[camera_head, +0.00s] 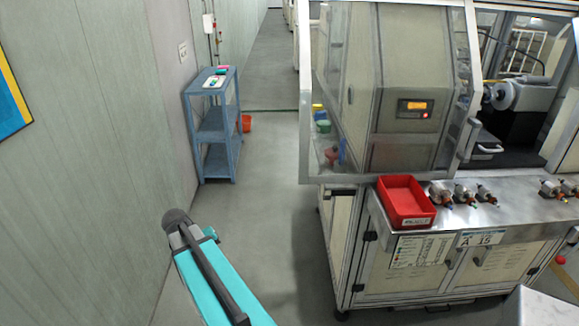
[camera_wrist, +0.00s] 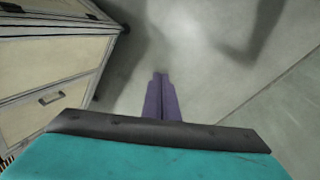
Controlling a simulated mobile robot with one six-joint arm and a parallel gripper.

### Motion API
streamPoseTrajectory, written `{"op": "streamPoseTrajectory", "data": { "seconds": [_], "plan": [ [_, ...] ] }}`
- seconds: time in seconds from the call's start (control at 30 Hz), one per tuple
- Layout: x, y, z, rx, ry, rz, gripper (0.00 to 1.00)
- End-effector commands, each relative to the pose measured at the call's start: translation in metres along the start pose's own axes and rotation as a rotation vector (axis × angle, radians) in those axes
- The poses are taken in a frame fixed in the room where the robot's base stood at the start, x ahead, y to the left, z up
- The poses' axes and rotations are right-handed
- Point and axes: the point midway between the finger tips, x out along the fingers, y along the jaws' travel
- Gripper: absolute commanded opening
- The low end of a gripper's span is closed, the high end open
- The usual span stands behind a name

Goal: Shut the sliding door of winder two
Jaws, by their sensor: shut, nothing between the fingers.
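The sliding door (camera_head: 306,135) is a clear panel in a pale frame on the front of the winder at the right of the head view. It stands slid to the left and its left part overhangs the cabinet's end. Its upright handle (camera_head: 469,138) is by the door's right edge. Right of it the winder opening (camera_head: 510,100) is uncovered and shows the machinery inside. I see no number naming this winder. My gripper (camera_wrist: 162,77) has its purple fingers shut together and empty, over bare floor in the wrist view, apart from the door.
A red tray (camera_head: 405,203) and several armatures (camera_head: 464,194) lie on the steel worktop (camera_head: 510,212) below the door. A blue shelf rack (camera_head: 213,130) stands by the left wall. The aisle floor (camera_head: 262,190) between is clear. A cabinet (camera_wrist: 50,85) flanks my gripper at left.

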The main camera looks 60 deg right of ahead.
Motion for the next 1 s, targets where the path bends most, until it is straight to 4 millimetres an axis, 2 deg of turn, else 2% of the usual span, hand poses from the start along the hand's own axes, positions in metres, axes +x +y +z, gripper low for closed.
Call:
{"op": "streamPoseTrajectory", "data": {
  "seconds": [0.03,0.2,0.5,0.8,0.9,1.0],
  "plan": [
    [-0.015,0.016,-0.01,0.03,0.015,0.009,0.0],
    [-0.055,0.067,-0.032,0.121,0.055,0.046,0.0],
    [-0.131,0.164,-0.054,0.295,0.122,0.116,0.0],
    [-0.209,0.262,-0.053,0.474,0.181,0.186,0.0],
    [-0.231,0.289,-0.049,0.526,0.197,0.207,0.0],
    [-0.247,0.307,-0.045,0.564,0.208,0.221,0.0]
  ]
}}
